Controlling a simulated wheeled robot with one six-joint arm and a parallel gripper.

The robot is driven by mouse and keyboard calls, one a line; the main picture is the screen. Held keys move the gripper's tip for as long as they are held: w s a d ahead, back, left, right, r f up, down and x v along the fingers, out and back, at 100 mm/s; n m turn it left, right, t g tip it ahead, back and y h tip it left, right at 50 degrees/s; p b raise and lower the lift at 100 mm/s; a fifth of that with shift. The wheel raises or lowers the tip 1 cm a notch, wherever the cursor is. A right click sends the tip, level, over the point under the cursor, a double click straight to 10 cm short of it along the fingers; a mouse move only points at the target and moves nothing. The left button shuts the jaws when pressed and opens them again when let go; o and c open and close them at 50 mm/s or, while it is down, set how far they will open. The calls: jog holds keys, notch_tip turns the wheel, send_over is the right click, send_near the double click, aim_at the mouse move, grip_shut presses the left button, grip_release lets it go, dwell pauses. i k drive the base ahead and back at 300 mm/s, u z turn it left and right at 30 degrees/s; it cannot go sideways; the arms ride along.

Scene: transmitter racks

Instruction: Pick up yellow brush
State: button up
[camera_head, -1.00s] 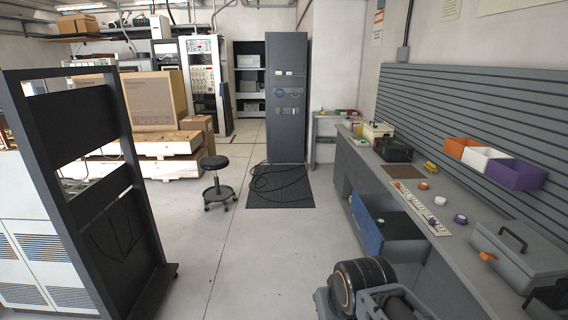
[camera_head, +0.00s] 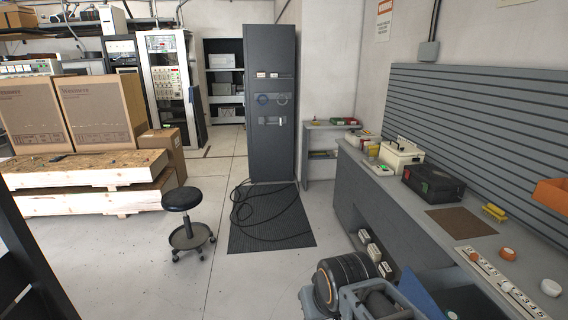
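A small yellow object (camera_head: 494,212) lies on the grey workbench (camera_head: 405,210) at the right, close to the slatted wall panel. It may be the yellow brush, but it is too small to tell its shape. Part of my arm shows at the bottom, right of centre, in front of the bench. My gripper's fingertips are not in view, so what they hold cannot be seen.
On the bench are a black case (camera_head: 433,184), a cream box (camera_head: 400,155), a brown mat (camera_head: 461,222) and round orange and white pieces. An open blue drawer (camera_head: 418,294) juts out.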

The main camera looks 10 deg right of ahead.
aim_at(496, 214)
jog(key=z, duration=0.3)
jog(key=i, duration=1.85)
jog(key=z, duration=1.65)
jog(key=i, duration=1.25)
jog(key=z, duration=1.3)
jog(key=i, duration=0.25)
